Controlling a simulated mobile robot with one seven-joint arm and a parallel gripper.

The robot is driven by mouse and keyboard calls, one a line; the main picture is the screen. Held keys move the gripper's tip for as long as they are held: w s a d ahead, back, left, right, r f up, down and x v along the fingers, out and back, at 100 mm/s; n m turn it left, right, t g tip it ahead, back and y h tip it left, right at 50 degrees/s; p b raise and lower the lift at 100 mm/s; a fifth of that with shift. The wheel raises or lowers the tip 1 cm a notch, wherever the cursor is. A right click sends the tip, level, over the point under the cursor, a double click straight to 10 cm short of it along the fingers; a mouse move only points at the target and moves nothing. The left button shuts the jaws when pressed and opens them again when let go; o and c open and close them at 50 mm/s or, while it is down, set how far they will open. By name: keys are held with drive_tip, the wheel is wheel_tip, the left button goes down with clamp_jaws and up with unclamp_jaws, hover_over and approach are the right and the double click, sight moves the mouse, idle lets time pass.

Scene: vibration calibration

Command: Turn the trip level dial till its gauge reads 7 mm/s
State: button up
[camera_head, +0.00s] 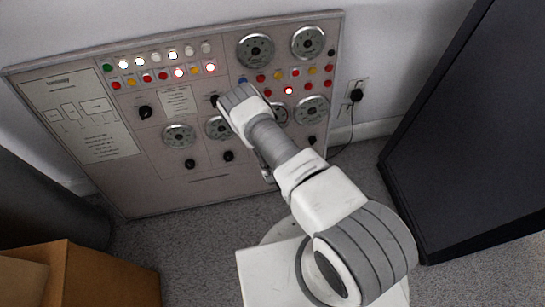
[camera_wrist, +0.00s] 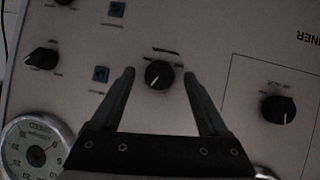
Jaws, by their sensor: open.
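My gripper (camera_wrist: 159,75) is open and empty in the wrist view. A small round black knob (camera_wrist: 158,74) with a pale pointer line sits between its fingertips, with a gap on both sides. The label by this knob is too blurred to read, so I cannot tell whether it is the trip level dial. A round gauge (camera_wrist: 35,147) is partly cut off at the lower left; its reading is unclear. In the head view my arm hides this knob and most of the gripper against the grey panel (camera_head: 165,200).
The panel carries several gauges (camera_head: 255,50) and lit buttons. A dark cabinet (camera_head: 470,140) stands right, a brown box (camera_head: 100,275) front left.

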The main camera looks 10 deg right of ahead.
drive_tip(key=p+v, duration=0.5)
drive_tip(key=v, duration=1.2)
drive_tip(key=w+a+r+m+g+y, duration=0.1)
drive_tip(key=w+r, duration=0.3)
drive_tip(key=r, duration=0.4)
drive_tip(key=w+a+r, duration=0.2)
drive_tip(key=w+r, duration=0.2)
drive_tip(key=r, duration=0.3)
drive_tip(key=w+a+r+m+g+y, duration=0.1)
drive_tip(key=w+r, duration=0.3)
drive_tip(key=r, duration=0.4)
drive_tip(key=s+r, duration=0.3)
drive_tip(key=r, duration=1.4)
drive_tip(key=s+d+r+n+g, duration=0.1)
drive_tip(key=s+d+r, duration=0.2)
drive_tip(key=s+r, duration=0.75)
drive_tip(key=s+d+r+n, duration=0.1)
drive_tip(key=s+d+r, duration=0.45)
drive_tip(key=s, duration=0.75)
wheel_tip(320, 180, up, 16)
drive_tip(key=a+p, duration=0.1)
drive_tip(key=p, duration=1.3)
drive_tip(key=shift+s+a+g+p, duration=0.2)
drive_tip(key=shift+a+g+p, duration=0.1)
drive_tip(key=shift+a+p, duration=0.1)
